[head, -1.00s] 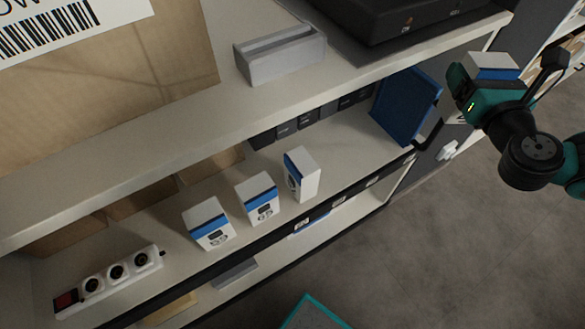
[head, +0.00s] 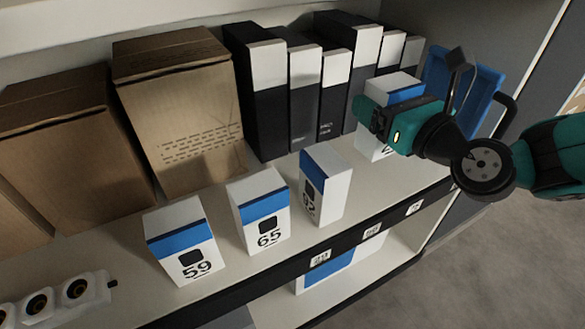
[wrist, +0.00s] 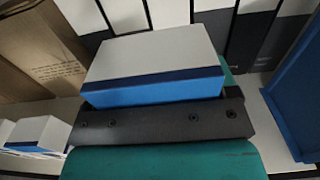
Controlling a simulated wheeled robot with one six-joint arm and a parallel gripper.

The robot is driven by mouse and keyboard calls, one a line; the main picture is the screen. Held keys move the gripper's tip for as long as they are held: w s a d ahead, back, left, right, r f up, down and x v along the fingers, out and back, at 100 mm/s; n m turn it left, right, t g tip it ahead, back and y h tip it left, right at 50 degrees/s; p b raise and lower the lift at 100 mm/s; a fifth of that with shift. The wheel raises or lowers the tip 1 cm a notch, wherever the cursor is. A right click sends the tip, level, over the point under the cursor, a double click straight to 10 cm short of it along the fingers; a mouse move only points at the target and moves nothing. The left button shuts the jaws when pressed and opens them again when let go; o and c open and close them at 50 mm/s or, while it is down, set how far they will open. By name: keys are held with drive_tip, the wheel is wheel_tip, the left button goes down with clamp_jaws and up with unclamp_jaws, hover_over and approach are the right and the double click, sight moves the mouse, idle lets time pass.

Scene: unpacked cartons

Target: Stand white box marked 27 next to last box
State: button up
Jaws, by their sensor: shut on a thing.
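My gripper (head: 388,112) is shut on a white box with a blue band (head: 398,82), also seen large in the wrist view (wrist: 150,60). Only part of a number, seemingly a 2, shows below my gripper. The held box is upright over the shelf's right part; I cannot tell whether its base touches. On the shelf stand white box 59 (head: 183,243), box 65 (head: 260,212) and, rightmost in that row, a turned box seemingly marked 92 (head: 326,187). The held box is right of and behind this last box, with a gap between.
Black-and-white binders or boxes (head: 303,95) stand behind. Brown cartons (head: 180,110) are at back left. A blue bin (head: 482,88) stands just right of the held box. A power strip (head: 60,300) lies at front left. The shelf front right of the last box is clear.

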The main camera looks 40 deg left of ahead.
drive_tip(key=shift+f+b, duration=3.4)
drive_tip(key=shift+f, duration=1.7)
drive_tip(key=o, duration=0.9)
drive_tip(key=shift+o, duration=0.2)
drive_tip(key=shift+d+r, duration=0.1)
drive_tip(key=shift+r, duration=0.1)
drive_tip(key=s+d+n+g+h+b, duration=0.1)
drive_tip(key=s+d+n+h, duration=0.3)
drive_tip(key=d+n, duration=0.5)
drive_tip(key=s+d+n+g+h+b, duration=0.1)
drive_tip(key=s+d+n+g+h, duration=0.2)
drive_tip(key=s+d+n, duration=0.6)
drive_tip(key=s+d+n+g+h+b, duration=0.1)
drive_tip(key=s+d+n+h, duration=0.4)
drive_tip(key=d+n, duration=0.6)
drive_tip(key=s+d+g, duration=0.1)
drive_tip(key=d, duration=0.2)
drive_tip(key=shift+s+r+g, duration=0.15)
drive_tip(key=shift+s+g, duration=0.1)
drive_tip(key=shift+g, duration=0.15)
